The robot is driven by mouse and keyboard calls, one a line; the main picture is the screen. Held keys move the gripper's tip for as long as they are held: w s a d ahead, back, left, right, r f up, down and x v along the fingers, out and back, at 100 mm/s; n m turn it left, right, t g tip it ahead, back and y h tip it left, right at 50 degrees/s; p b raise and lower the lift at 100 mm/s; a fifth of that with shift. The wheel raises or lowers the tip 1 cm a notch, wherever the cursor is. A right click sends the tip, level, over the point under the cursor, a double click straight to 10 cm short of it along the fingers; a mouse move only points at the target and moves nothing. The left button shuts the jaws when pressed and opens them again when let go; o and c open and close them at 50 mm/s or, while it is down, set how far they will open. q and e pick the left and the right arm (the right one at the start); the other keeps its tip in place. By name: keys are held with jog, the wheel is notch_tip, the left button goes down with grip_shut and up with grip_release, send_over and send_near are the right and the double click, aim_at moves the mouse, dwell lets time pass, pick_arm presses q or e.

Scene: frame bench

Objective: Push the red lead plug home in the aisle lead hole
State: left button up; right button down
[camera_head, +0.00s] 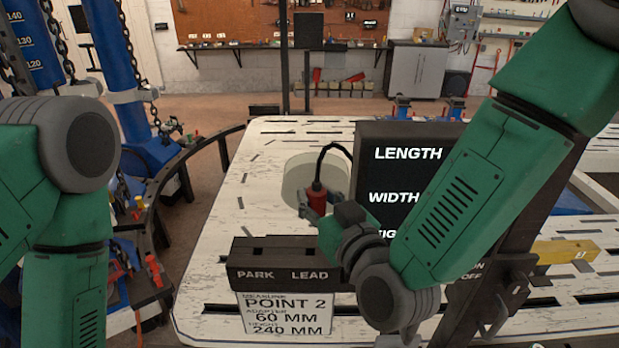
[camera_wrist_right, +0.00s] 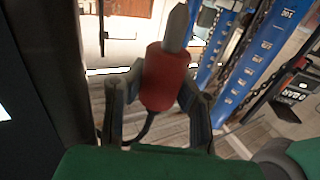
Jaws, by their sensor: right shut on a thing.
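The red lead plug (camera_head: 317,197) is held by my right gripper (camera_head: 322,206) above the white bench, in front of a round pale recess. In the right wrist view the red plug (camera_wrist_right: 166,78) sits between the two fingers of my right gripper (camera_wrist_right: 158,92), its grey tip pointing up in the picture. A black lead (camera_head: 333,150) loops from the plug toward the dark panel (camera_head: 405,150) lettered LENGTH and WIDTH. The aisle lead hole cannot be made out. My left arm shows at the left edge, but its gripper is out of view.
A dark block (camera_head: 290,277) marked PARK and LEAD stands at the bench front, above a white card (camera_head: 285,314) reading POINT 2, 60 MM, 240 MM. A yellow bar (camera_head: 566,251) lies at right. Blue posts with chains stand at left. The white bench top (camera_head: 222,222) is clear on its left.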

jog(key=shift+w+d, duration=0.2)
jog(key=shift+d, duration=0.05)
jog(key=shift+a+r, duration=0.2)
jog(key=shift+a, duration=0.15)
jog(key=shift+w+a+f, duration=0.15)
jog(key=shift+a, duration=0.65)
jog(key=shift+d+f+b, duration=0.65)
jog(key=shift+f+b, duration=0.05)
notch_tip(320, 180, down, 2)
jog(key=shift+f+b, duration=0.25)
jog(key=shift+b, duration=0.8)
pick_arm(q)
jog(key=f, duration=0.1)
jog(key=f+b, duration=0.1)
jog(key=f, duration=0.3)
jog(key=shift+w+a, duration=0.25)
pick_arm(e)
jog(key=shift+a+f, duration=0.25)
jog(key=shift+f, duration=0.25)
jog(key=shift+a+f, duration=0.2)
jog(key=shift+f, duration=0.25)
